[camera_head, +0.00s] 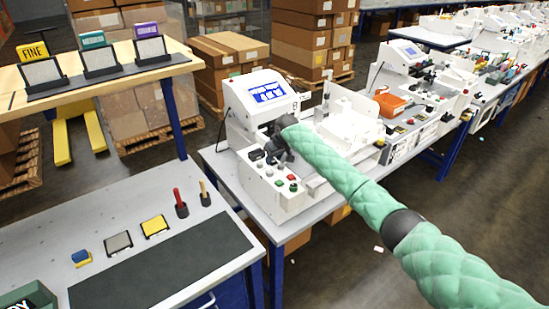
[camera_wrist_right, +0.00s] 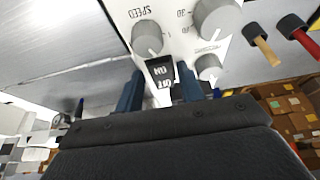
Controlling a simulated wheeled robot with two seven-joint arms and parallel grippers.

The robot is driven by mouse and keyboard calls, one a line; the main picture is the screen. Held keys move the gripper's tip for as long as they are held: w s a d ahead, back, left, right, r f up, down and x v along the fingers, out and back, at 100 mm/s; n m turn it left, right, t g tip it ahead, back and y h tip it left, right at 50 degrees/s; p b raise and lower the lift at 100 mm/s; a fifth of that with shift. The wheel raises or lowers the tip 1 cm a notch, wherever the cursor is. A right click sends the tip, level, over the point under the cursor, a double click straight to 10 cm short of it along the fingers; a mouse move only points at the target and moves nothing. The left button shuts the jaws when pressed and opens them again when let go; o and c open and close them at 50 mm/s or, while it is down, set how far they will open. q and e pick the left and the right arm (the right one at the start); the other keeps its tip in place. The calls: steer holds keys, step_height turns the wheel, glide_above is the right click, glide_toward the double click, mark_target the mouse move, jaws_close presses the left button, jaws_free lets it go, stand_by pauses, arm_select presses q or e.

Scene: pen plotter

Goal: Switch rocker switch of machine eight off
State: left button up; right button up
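Machine eight (camera_head: 275,182) is a white pen plotter with a blue-lit screen (camera_head: 267,92), on a grey bench in the head view. My right arm, in a green quilted sleeve, reaches over it from the lower right. My right gripper (camera_head: 274,148) is at the machine's front side. In the right wrist view the black rocker switch (camera_wrist_right: 160,71), marked ON and OFF, sits on a white panel under a grey SPEED knob (camera_wrist_right: 147,37). The blue fingers of the right gripper (camera_wrist_right: 160,92) are apart, one on each side of the switch. Contact with it is unclear. My left gripper is out of view.
More grey knobs (camera_wrist_right: 216,18) are close beside the switch. Red and green buttons (camera_head: 292,186) are on the machine's front. A grey side bench (camera_head: 65,245) holds pads and two handled tools. More plotters (camera_head: 408,75) stand to the right.

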steer(key=shift+r, duration=0.1)
steer(key=c, duration=0.7)
steer(key=shift+w+a+r+g+h, duration=0.2)
steer(key=shift+g+h, duration=0.1)
steer(key=shift+g, duration=0.1)
steer(key=shift+w+a+g+h, duration=0.15)
steer(key=shift+g+h, duration=0.25)
steer(key=shift+g, duration=0.2)
steer(key=shift+r+g+h, duration=0.1)
steer(key=shift+g+h, duration=0.2)
steer(key=shift+g, duration=0.1)
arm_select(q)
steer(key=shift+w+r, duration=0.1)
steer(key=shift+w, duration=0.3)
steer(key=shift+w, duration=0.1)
arm_select(e)
steer(key=o, duration=1)
steer(key=shift+c, duration=0.2)
arm_select(q)
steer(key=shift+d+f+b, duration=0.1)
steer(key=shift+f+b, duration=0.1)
steer(key=shift+b, duration=0.1)
arm_select(e)
steer(key=shift+r, duration=0.1)
